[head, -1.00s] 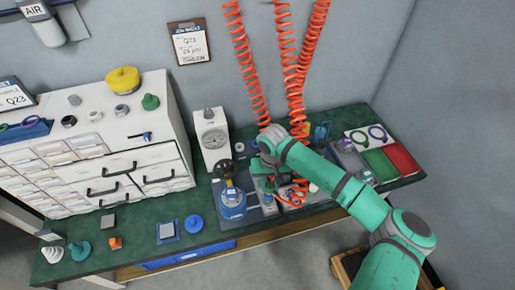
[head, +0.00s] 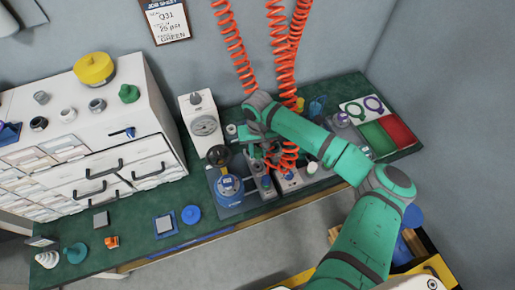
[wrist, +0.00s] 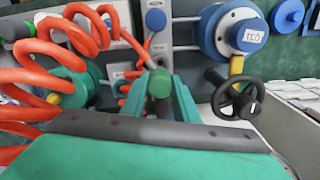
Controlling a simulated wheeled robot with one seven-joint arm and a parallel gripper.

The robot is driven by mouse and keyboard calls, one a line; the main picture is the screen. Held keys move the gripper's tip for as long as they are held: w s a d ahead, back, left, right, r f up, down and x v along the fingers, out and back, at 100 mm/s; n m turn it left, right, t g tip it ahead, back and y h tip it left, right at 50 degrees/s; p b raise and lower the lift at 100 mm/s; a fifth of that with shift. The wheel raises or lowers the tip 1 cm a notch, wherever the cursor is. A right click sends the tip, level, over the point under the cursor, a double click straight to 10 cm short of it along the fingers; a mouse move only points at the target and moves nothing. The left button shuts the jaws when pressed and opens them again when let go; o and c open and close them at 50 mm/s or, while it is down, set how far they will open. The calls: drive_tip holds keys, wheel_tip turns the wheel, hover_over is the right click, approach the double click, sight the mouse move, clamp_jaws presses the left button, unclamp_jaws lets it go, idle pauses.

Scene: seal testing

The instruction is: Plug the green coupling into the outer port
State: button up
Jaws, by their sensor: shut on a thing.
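My gripper (wrist: 158,100) is shut on the green coupling (wrist: 159,84), whose round end shows between the green fingers in the wrist view. An orange coiled hose (wrist: 70,35) loops beside it to the left. In the head view my gripper is mostly hidden by my own arm, above the test fixture at the bench middle. The fixture has a blue round vessel (head: 229,190) with a Q31 label, also in the wrist view (wrist: 228,32), and a black handwheel (wrist: 238,101). Grey blocks with blue knobs (wrist: 155,19) stand beside it. I cannot tell which port is the outer one.
A pressure gauge stand (head: 204,124) is behind the fixture. A white drawer cabinet (head: 95,150) stands left. Green and red trays (head: 402,135) lie right. Orange coiled hoses (head: 280,60) hang from above. A job sheet (head: 165,18) reads Q31, 25 psi, green.

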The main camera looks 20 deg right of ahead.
sight(257, 160)
drive_tip(key=shift+f, duration=1.85)
drive_tip(key=shift+s+d, duration=0.1)
drive_tip(key=shift+d, duration=0.05)
drive_tip(key=shift+a, duration=0.2)
drive_tip(key=shift+a, duration=0.15)
drive_tip(key=shift+f, duration=1.35)
